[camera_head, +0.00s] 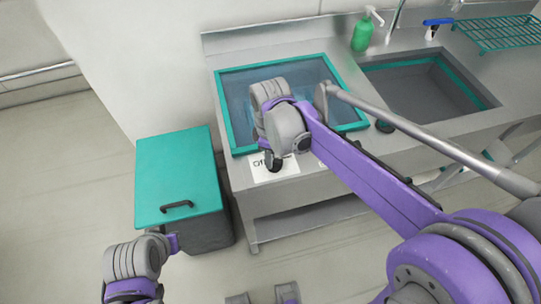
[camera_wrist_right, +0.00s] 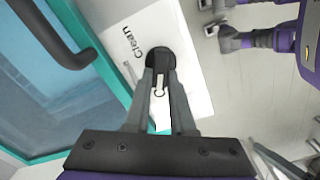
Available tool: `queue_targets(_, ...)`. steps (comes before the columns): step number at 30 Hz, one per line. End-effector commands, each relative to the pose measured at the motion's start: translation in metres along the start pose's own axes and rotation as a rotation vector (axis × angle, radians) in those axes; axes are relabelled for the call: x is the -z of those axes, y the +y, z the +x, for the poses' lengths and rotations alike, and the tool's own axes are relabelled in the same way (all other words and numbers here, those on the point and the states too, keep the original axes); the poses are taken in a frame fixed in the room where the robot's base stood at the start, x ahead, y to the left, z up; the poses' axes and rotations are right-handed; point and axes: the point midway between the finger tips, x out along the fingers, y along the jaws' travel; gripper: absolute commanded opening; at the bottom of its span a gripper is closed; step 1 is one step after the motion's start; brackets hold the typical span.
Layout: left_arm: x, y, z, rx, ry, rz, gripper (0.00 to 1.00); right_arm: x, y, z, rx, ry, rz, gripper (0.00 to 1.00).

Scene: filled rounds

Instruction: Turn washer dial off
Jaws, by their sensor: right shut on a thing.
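The washer is a tub with a teal-framed glass lid (camera_head: 238,120) set in the metal counter. On its front a white label (camera_head: 289,168) shows "Off", and in the right wrist view this label (camera_wrist_right: 190,95) shows "Clean". A round black dial (camera_wrist_right: 158,57) sits on the label beside "Clean". My right gripper (camera_head: 275,163) is at the dial, and in the right wrist view its two fingers (camera_wrist_right: 161,78) are closed on the dial. The fingers and wrist hide much of the dial in the head view.
A teal-lidded box (camera_head: 172,170) with a black handle stands left of the washer. A sink (camera_head: 415,90), green soap bottle (camera_head: 362,35) and teal rack (camera_head: 495,33) are at right. A dark handle (camera_wrist_right: 52,32) crosses near the lid.

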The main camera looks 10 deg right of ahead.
Motion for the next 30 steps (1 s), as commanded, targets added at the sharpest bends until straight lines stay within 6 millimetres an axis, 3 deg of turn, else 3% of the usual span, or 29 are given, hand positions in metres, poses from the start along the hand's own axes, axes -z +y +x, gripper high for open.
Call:
queue_targets(13, 0.0, 0.0, 0.0, 0.0, 0.0, 0.0, 0.0, 0.0, 0.0, -0.0003, 0.0, 0.0, -0.012, 0.0)
queue_targets(14, 0.0, 0.0, 0.0, 0.0, 0.0, 0.0, 0.0, 0.0, 0.0, -0.0003, 0.0, 0.0, -0.012, 0.24)
queue_targets(19, 0.0, 0.0, 0.0, 0.0, 0.0, 0.0, 0.0, 0.0, 0.0, -0.0002, 0.0, 0.0, -0.012, 0.53)
queue_targets(30, 0.0005, 0.0, -0.0006, 0.0, 0.0, 0.0, 0.0, 0.0001, 0.0, -0.0068, 0.0, 0.0, -0.011, 0.53)
